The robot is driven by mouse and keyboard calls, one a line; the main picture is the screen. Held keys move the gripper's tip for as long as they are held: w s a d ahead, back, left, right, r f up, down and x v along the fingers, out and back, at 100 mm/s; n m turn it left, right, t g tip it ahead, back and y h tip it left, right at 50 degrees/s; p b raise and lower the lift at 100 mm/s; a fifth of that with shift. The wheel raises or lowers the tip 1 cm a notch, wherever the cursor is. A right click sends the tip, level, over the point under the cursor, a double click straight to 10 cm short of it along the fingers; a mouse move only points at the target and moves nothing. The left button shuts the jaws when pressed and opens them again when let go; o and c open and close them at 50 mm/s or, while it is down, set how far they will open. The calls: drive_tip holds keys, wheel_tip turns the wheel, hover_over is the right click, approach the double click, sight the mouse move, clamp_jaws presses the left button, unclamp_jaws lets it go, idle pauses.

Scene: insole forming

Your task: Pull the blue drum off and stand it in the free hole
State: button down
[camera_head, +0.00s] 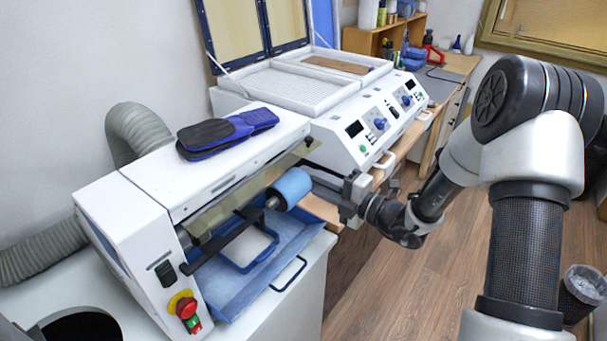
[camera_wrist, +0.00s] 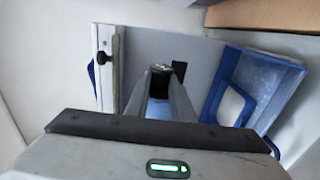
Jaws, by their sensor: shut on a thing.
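The blue drum (camera_head: 290,187) lies on its side at the right end of the white grinding machine (camera_head: 190,180), above the blue tray. A short metal shaft (camera_head: 271,203) shows at its left end; I cannot tell how far it reaches into the drum. My gripper (camera_head: 318,190) comes from the right and is shut on the drum. In the wrist view the drum (camera_wrist: 158,110) shows as a blue patch between the two fingers (camera_wrist: 160,85), mostly hidden. I cannot make out a free hole in either view.
A blue tray (camera_head: 240,297) lies below the drum. Blue-black insoles (camera_head: 225,132) lie on top of the machine. A white forming press (camera_head: 350,140) with knobs and handles stands close behind my gripper.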

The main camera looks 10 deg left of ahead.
drive_tip(key=p+v, duration=0.1)
drive_tip(key=v, duration=0.5)
drive_tip(key=shift+s+d+p, duration=0.2)
drive_tip(key=shift+d+p, duration=0.1)
drive_tip(key=shift+p, duration=0.1)
